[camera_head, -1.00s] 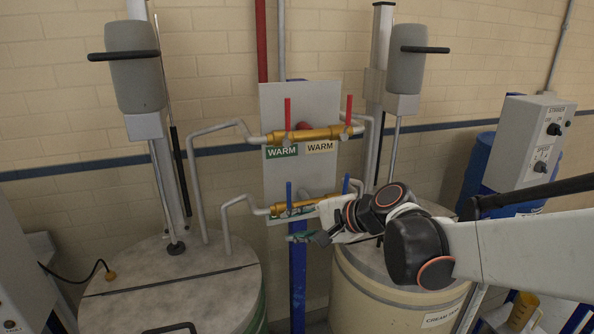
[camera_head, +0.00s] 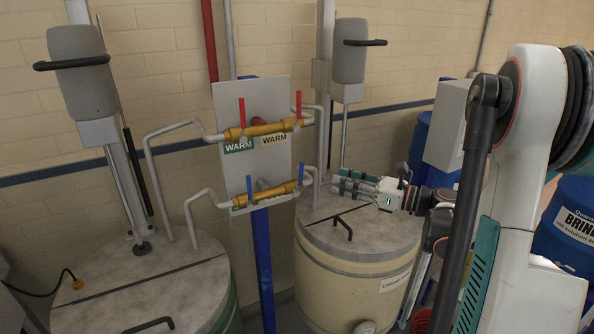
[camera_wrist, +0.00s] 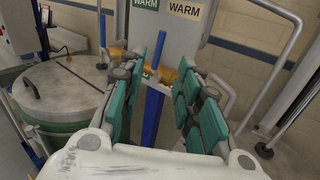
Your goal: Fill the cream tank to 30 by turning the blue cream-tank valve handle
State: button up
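The blue cream-tank valve handle (camera_head: 300,176) stands upright at the right end of the lower brass valve pipe (camera_head: 270,194). In the wrist view this handle (camera_wrist: 157,52) appears between the spread fingers, slightly tilted and beyond their tips. My gripper (camera_head: 334,183) is open and empty, to the right of the handle and apart from it, pointing left. Its green-padded fingers (camera_wrist: 160,78) are spread in the wrist view. The cream tank (camera_head: 345,284) is a cream drum with a grey lid, below my gripper. No level reading is legible.
A second blue handle (camera_head: 250,188) is at the left end of the lower pipe. Two red handles, left (camera_head: 242,112) and right (camera_head: 299,103), stand above. A green tank (camera_wrist: 60,98) is at left. A lid handle (camera_head: 343,228) rises from the cream tank. Blue barrels stand at right.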

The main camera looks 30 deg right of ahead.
aim_at(301, 184)
jog(key=x, duration=1.3)
jog(key=shift+w+a, duration=0.1)
jog(key=shift+w, duration=0.05)
grip_shut()
